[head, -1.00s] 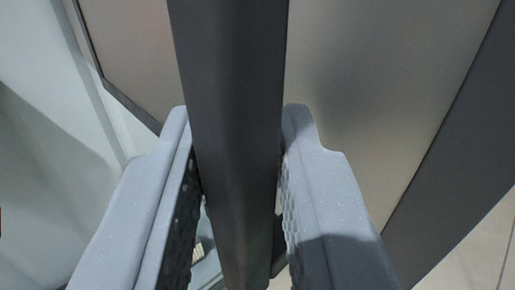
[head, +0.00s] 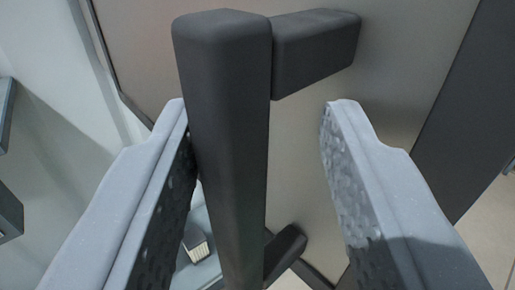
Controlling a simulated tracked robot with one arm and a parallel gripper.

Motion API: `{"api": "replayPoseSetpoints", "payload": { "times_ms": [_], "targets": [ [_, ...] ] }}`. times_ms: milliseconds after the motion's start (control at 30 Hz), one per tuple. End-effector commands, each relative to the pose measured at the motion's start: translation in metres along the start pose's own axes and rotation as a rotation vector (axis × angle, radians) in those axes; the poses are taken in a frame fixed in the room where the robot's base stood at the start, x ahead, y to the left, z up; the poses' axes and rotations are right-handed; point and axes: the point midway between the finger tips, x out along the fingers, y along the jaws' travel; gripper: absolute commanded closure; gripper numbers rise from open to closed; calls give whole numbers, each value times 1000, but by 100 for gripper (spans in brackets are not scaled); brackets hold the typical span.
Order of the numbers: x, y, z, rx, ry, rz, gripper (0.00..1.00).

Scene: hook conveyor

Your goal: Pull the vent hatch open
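The vent hatch (head: 400,70) is a beige-grey panel with a dark frame, filling the upper middle and right of the head view. Its dark bar handle (head: 225,130) runs down the picture, joined to the panel by an upper bracket (head: 312,48) and a lower bracket (head: 285,250). My gripper (head: 254,110) is open with the bar between its two grey fingers. The left finger is against or very close to the bar. A wide gap separates the bar from the right finger. I cannot tell whether the hatch is ajar.
A pale wall or casing (head: 50,50) lies at the left, with grey block-like parts (head: 8,212) at the left edge. A small light ribbed object (head: 198,250) shows low behind the bar. Pale tiled floor (head: 490,235) shows at the lower right.

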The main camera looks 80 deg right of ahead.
Motion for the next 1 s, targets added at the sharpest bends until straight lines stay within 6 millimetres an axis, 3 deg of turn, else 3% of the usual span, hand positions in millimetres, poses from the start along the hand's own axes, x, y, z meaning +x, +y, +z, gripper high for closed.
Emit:
{"api": "replayPoseSetpoints", "payload": {
  "times_ms": [1000],
  "targets": [
    [-15,128,-10,1,0,4,64]
  ]
}}
